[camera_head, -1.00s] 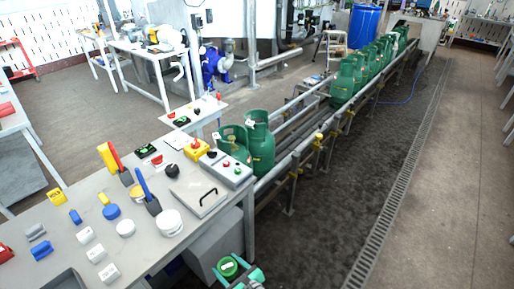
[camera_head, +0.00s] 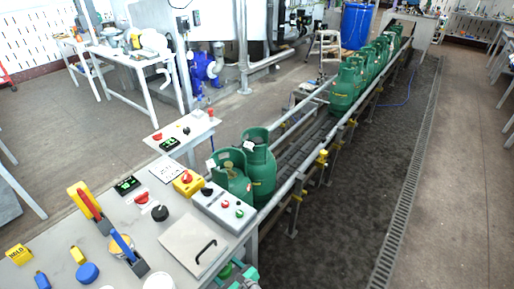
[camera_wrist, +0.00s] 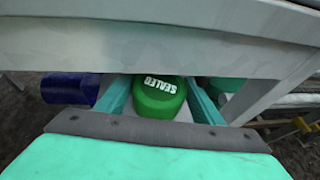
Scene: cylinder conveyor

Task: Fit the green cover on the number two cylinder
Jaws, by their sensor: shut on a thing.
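The green cover (camera_wrist: 158,97), marked "SEALED", sits between the fingers of my gripper (camera_wrist: 160,105) in the wrist view; my gripper is shut on it. In the head view my gripper (camera_head: 238,276) is at the bottom, beside the table's right edge, and the cover is mostly hidden there. Two green cylinders stand at the near end of the conveyor: a nearer one (camera_head: 232,180) with a white tag and a taller one (camera_head: 260,165) beside it. I cannot read a number on either. Several more green cylinders (camera_head: 348,85) stand farther along the conveyor.
The grey table (camera_head: 160,235) holds a control box (camera_head: 222,208), a yellow emergency-stop box (camera_head: 187,183), a handled plate (camera_head: 195,243), and tools. In the wrist view a table edge (camera_wrist: 160,50) crosses close above the cover. The conveyor rail (camera_head: 300,175) runs away; floor right of it is clear.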

